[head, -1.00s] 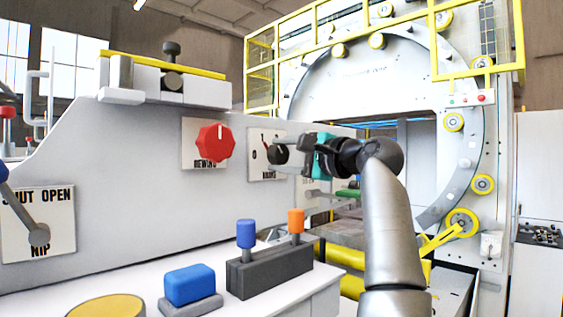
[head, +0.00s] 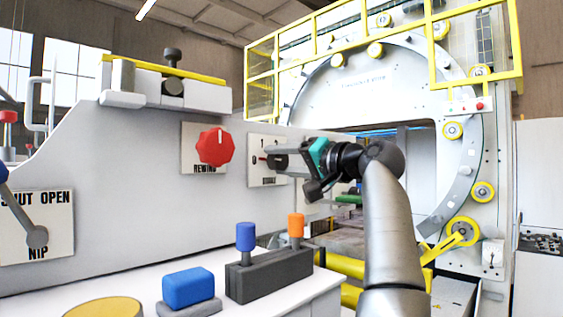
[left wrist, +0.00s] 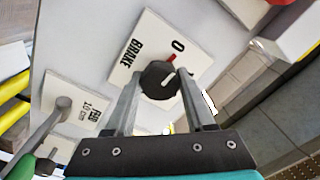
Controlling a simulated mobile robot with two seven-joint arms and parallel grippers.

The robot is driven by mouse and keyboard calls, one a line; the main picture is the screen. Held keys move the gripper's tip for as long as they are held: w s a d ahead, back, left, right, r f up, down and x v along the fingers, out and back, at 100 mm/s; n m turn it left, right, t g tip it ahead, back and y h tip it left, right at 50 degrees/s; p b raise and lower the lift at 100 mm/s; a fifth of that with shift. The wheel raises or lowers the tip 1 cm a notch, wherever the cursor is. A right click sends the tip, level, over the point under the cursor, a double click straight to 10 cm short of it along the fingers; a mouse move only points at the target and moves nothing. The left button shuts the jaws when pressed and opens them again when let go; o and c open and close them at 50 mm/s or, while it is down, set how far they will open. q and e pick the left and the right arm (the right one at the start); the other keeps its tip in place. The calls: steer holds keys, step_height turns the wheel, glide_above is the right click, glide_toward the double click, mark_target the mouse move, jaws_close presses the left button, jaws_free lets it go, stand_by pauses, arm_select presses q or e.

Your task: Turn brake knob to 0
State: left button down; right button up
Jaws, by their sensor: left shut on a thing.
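The brake knob (left wrist: 156,80) is black with a red pointer, on a white plate (left wrist: 143,36) marked "BRAKE" and "0". In the left wrist view the red pointer points towards the 0. In the head view the pointer (head: 263,159) lies about level and points left to the 0 on the plate (head: 257,146). My left gripper (head: 280,161) reaches the plate from the right and is shut on the knob. In the left wrist view its two fingers (left wrist: 161,88) lie on either side of the knob. The gripper hides most of the knob in the head view.
The red rewind knob (head: 214,147) is left of the brake plate. Blue (head: 245,236) and orange (head: 296,225) handles stand on the console below. A yellow guard rail (head: 262,48) is behind.

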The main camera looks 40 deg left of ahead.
arm_select(q)
steer(key=shift+n, duration=0.7)
steer(key=shift+c, duration=1.3)
jaws_free()
steer(key=s+d+b, duration=0.1)
steer(key=d, duration=1.4)
steer(key=shift+d+f, duration=0.15)
steer(key=shift+f, duration=0.1)
